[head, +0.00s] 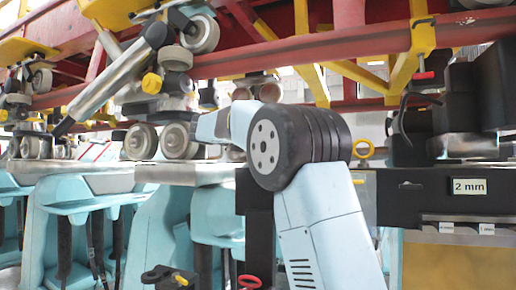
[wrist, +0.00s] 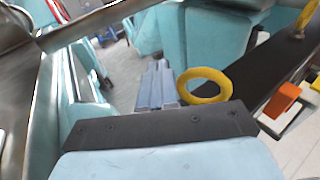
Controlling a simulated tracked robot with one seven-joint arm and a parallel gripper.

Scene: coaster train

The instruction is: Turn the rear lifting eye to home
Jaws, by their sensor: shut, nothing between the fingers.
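In the wrist view a yellow ring-shaped lifting eye (wrist: 205,71) lies just right of my gripper's fingers. My gripper (wrist: 159,68) is shut and empty, its grey fingers together to the left of the ring. I cannot tell whether they touch it. A second yellow eye (wrist: 306,18) stands on the dark beam at the upper right. In the head view one yellow eye (head: 363,141) shows just right of my arm, and my gripper is hidden behind the arm. I cannot tell which eye is the rear one from a label.
A dark beam (wrist: 268,75) runs diagonally right of the ring, with an orange block (wrist: 284,98) beside it. Light-blue seats (head: 92,208) fill the left below the track. A "2 mm" label (head: 468,186) marks the black right block.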

